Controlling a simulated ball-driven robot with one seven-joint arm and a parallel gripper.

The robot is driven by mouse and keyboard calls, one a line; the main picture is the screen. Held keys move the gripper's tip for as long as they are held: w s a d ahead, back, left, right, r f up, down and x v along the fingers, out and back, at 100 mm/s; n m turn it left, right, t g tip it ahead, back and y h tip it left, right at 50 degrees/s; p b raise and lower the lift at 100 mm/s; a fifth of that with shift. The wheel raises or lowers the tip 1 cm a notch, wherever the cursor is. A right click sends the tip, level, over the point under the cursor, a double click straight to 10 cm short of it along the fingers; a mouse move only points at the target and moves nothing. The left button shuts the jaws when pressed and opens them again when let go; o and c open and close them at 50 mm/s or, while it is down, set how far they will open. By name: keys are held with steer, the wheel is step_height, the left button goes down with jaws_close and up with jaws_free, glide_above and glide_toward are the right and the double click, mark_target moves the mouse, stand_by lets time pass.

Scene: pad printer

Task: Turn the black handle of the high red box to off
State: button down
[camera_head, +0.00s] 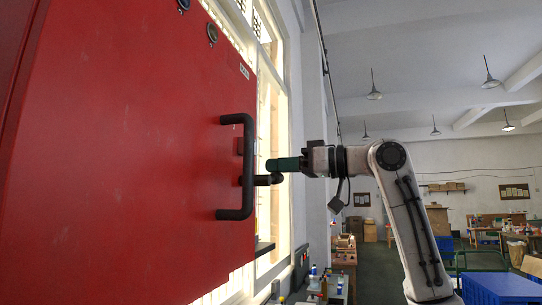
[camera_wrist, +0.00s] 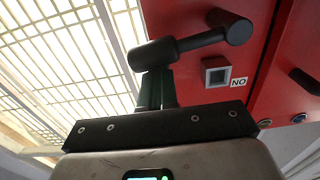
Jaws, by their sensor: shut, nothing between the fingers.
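The high red box (camera_head: 120,140) fills the left of the head view; its red face also shows in the wrist view (camera_wrist: 265,80). A black lever-like handle (camera_wrist: 190,45) juts from that face in the wrist view, its thick grip pointing left. In the head view a short black piece, seemingly this handle (camera_head: 275,179), shows beside the box's right edge. My gripper (camera_head: 272,164) has dark green fingers, shut and empty. In the wrist view the fingers (camera_wrist: 152,88) end at the handle's grip, which hides their tips; I cannot tell whether they touch.
A big black bar handle (camera_head: 243,165) is on the box's front, close left of my gripper. A small grey square part (camera_wrist: 216,72) sits beside a label reading "NO" (camera_wrist: 238,82) in the wrist view. Windows (camera_head: 272,130) lie behind. A blue crate (camera_head: 500,288) stands lower right.

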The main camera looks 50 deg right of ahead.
steer(key=shift+d+f, duration=0.15)
steer(key=shift+f, duration=0.2)
steer(key=shift+r+p, duration=0.5)
steer(key=shift+r, duration=0.15)
steer(key=shift+v, duration=2.95)
